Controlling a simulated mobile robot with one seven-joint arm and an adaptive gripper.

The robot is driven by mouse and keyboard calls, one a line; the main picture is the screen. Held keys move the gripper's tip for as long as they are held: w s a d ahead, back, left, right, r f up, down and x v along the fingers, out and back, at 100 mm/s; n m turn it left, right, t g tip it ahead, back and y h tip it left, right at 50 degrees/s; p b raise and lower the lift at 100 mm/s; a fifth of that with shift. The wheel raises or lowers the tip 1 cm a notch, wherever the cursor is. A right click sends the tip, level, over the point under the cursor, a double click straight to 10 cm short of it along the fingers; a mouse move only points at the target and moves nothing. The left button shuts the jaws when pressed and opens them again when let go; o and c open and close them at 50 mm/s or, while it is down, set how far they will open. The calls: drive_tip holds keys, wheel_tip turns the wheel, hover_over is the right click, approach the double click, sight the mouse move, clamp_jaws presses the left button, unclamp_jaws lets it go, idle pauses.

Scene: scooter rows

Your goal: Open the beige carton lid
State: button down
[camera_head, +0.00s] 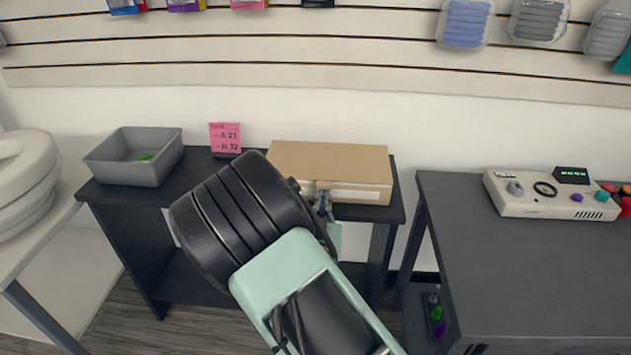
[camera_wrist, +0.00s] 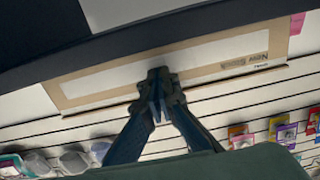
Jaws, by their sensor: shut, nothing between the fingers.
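The beige carton (camera_head: 330,160) sits on the black table in the head view, with its flat lid down. In the wrist view its front face (camera_wrist: 205,58) shows upside down, with a white "New Stock" label. My gripper (camera_head: 322,193) is at the carton's front edge, partly hidden by my own arm in the head view. In the wrist view my gripper (camera_wrist: 158,75) has its fingertips together in front of the carton's front face, with nothing between them. I cannot tell whether the fingertips touch the carton.
A grey bin (camera_head: 135,168) with something green in it and a pink sign (camera_head: 225,137) stand left of the carton. A dark table (camera_head: 540,265) on the right holds a control box (camera_head: 545,200). A slatted wall with hanging packs is behind.

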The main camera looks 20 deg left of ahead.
sight(324, 175)
drive_tip(key=shift+r+p, duration=0.35)
drive_tip(key=shift+r, duration=0.5)
drive_tip(key=shift+w+r+p, duration=0.2)
drive_tip(key=shift+r+p, duration=1.2)
drive_tip(key=shift+r, duration=1.1)
drive_tip(key=shift+w+a+r+p, duration=0.15)
drive_tip(key=shift+r+p, duration=0.3)
drive_tip(key=shift+r, duration=0.35)
drive_tip(key=shift+w+d+r+p, duration=0.1)
drive_tip(key=shift+w+r+p, duration=0.1)
drive_tip(key=shift+r+p, duration=0.45)
drive_tip(key=shift+w+a+r+p, duration=0.15)
drive_tip(key=shift+r+p, duration=0.1)
drive_tip(key=shift+r, duration=0.7)
